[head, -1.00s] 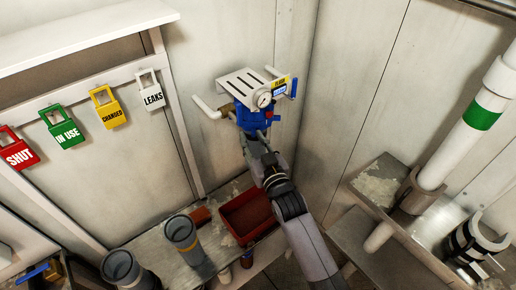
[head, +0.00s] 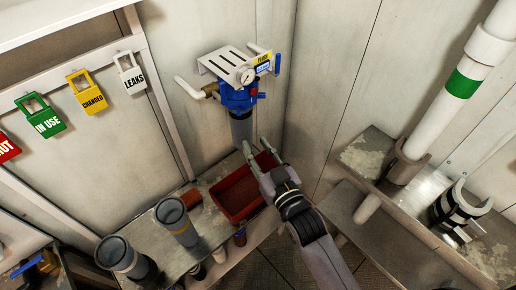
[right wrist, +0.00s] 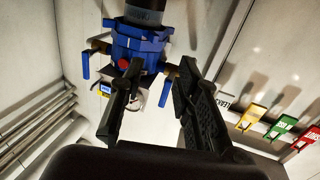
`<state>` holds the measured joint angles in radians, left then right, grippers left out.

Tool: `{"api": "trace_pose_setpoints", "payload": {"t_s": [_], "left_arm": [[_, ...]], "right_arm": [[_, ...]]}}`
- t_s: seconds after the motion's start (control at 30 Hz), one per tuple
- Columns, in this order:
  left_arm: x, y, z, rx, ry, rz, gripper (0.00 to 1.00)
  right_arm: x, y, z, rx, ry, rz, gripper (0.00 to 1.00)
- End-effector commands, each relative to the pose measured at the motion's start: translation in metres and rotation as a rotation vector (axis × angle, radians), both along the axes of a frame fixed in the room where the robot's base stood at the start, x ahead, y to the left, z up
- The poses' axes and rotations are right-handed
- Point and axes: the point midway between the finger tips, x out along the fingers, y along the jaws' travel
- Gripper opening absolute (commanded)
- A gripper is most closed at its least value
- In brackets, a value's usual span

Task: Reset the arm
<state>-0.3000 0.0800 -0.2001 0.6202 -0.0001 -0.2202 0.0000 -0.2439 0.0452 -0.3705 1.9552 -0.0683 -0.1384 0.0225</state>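My right gripper (head: 256,148) is open and empty in the head view, in front of and below the blue filter unit (head: 238,97) on the back wall. In the right wrist view its two fingers (right wrist: 158,100) stand apart with nothing between them. The blue filter head (right wrist: 140,45) shows beyond the fingers there, with a red button and a dark housing. In the head view a grey housing hangs below the filter head, a round gauge sits on its front, and blue levers stand beside it. My left gripper is not in view.
A red bin (head: 236,192) sits on the bench just below my right gripper. Grey cups (head: 175,220) stand at the front left. Padlock-shaped tags (head: 85,92) hang on the left wall. A shelf (head: 372,222) and a white pipe (head: 448,108) with a green band are at the right.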

Motion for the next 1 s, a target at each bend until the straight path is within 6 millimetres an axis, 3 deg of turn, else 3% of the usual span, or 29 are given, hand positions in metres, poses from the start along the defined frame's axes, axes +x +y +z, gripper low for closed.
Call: {"api": "trace_pose_setpoints", "payload": {"t_s": [0.27, 0.37, 0.43, 0.57, 0.73, 0.87, 1.0], "left_arm": [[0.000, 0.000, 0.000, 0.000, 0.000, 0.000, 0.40], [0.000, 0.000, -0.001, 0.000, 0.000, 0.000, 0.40], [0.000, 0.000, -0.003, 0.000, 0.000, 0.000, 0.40], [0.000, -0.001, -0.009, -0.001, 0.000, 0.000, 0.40], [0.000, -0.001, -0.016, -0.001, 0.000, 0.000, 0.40], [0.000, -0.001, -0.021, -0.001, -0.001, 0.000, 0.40], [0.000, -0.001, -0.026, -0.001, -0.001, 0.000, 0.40]], "right_arm": [[0.000, 0.000, -0.001, -0.001, 0.002, 0.000, 0.30], [0.001, -0.001, -0.016, -0.011, 0.027, -0.002, 0.30], [0.000, -0.003, -0.043, -0.028, 0.073, -0.005, 0.30], [-0.007, -0.013, -0.127, -0.083, 0.218, -0.016, 0.30], [-0.042, -0.037, -0.253, -0.164, 0.448, -0.034, 0.30], [-0.085, -0.061, -0.340, -0.222, 0.622, -0.049, 0.30], [-0.146, -0.091, -0.423, -0.279, 0.812, -0.068, 0.30]]}}
